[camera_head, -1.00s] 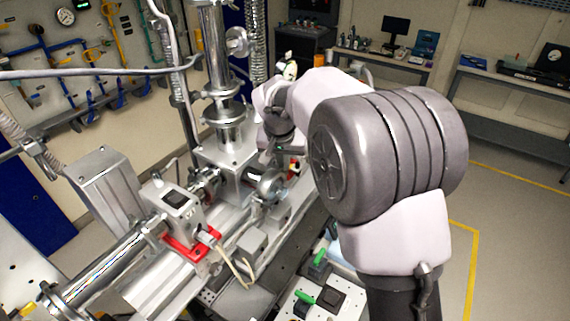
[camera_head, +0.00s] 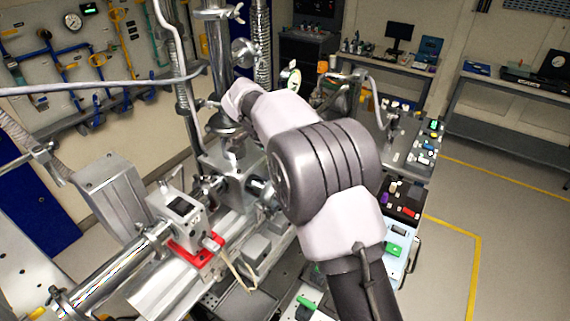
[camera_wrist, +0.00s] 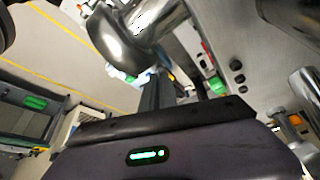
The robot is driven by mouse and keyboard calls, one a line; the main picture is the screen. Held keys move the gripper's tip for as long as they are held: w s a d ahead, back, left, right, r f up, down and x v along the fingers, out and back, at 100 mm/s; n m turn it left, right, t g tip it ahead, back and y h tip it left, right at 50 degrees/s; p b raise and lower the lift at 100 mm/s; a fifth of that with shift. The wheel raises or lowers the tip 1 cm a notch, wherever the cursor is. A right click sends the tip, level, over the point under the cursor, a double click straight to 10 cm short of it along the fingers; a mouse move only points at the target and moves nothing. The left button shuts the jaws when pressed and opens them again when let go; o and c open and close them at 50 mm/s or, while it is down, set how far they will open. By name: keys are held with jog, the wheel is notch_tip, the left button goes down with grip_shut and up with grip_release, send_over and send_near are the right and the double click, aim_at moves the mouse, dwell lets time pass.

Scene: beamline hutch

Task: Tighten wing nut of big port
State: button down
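The steel vacuum chamber (camera_head: 222,165) stands on the beamline in the head view, left of my arm. A round port (camera_head: 258,190) on its side is partly covered by my arm, and I cannot make out a wing nut. In the wrist view, a large shiny rounded metal part (camera_wrist: 122,40) fills the upper middle, probably port hardware. My gripper (camera_wrist: 157,92) shows as a dark body with a green light and a narrow dark finger-like part beyond it. Its fingertips are not clear, and nothing held can be made out. In the head view my arm hides the gripper.
A grey box with a red base (camera_head: 192,245) sits on the rail at the left. A vertical steel column (camera_head: 216,60) rises above the chamber. A bench with small coloured parts (camera_head: 405,150) stands to the right of my arm. Open floor (camera_head: 490,230) lies farther right.

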jog(key=shift+w+r+m+p, duration=0.15)
jog(key=shift+m+p, duration=0.35)
jog(key=shift+m, duration=0.3)
jog(key=c, duration=1.9)
grip_release()
jog(key=p+v, duration=0.1)
jog(key=v, duration=0.4)
jog(key=p+v, duration=0.2)
jog(key=v, duration=0.4)
jog(key=p+v, duration=0.2)
jog(key=v, duration=0.4)
jog(key=shift+w+a, duration=0.3)
jog(key=shift+a, duration=0.05)
